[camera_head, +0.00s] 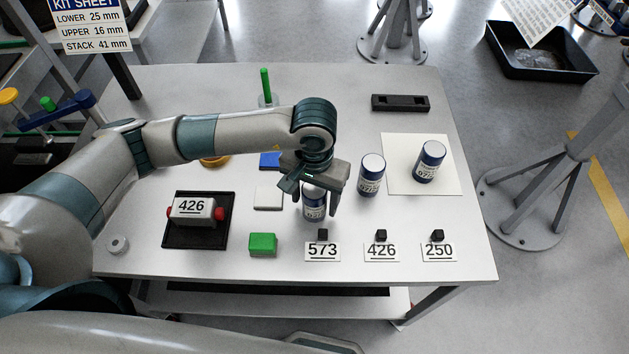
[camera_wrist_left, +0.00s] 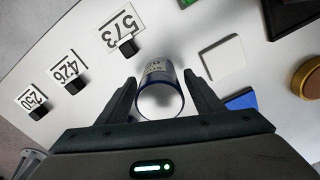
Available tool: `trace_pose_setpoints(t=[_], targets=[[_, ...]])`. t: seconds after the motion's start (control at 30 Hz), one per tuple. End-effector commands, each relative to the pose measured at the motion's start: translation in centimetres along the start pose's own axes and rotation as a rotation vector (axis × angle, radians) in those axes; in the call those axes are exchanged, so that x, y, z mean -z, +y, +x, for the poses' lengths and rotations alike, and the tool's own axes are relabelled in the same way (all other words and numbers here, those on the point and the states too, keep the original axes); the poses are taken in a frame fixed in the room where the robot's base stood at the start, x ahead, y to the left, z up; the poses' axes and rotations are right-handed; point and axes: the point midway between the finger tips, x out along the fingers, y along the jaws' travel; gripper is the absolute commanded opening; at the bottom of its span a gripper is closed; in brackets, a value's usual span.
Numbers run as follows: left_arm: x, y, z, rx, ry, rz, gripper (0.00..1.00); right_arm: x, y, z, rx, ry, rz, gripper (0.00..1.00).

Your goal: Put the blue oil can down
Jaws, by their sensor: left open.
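A blue-and-white oil can (camera_head: 314,207) stands on the table behind the 573 card (camera_head: 322,251). My left gripper (camera_head: 316,204) is over it from above, jaws open, with one finger on each side of the can. In the left wrist view the can (camera_wrist_left: 160,92) sits between the open fingers (camera_wrist_left: 160,82), with visible gaps beside it. Two similar cans stand to the right: one (camera_head: 372,175) on the bare table and one (camera_head: 430,161) on a white sheet (camera_head: 447,184). My right gripper is not seen.
Cards 426 (camera_head: 381,252) and 250 (camera_head: 439,252) with black blocks line the front edge. A green block (camera_head: 263,244), a white tile (camera_head: 268,198) and a black tray (camera_head: 200,242) lie to the left. A black bar (camera_head: 400,103) lies at the back.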

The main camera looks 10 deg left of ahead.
Motion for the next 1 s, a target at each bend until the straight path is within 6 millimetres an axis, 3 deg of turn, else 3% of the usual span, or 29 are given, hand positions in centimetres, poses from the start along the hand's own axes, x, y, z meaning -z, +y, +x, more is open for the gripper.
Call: trace_pose_setpoints(t=[0.07, 0.23, 0.7, 1.0], targets=[[0.0, 0.0, -0.4, 0.000, -0.001, 0.000, 0.61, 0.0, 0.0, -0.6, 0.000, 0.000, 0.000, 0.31], [0.2, 0.0, -2.1, -0.001, 0.005, 0.001, 0.61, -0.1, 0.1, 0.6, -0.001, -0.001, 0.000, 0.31], [0.1, 0.0, -10.2, -0.001, 0.004, 0.001, 0.61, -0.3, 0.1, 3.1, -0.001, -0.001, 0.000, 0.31], [0.0, 0.0, -12.2, 0.000, 0.001, 0.001, 0.61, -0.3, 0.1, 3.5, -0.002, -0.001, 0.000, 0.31]])
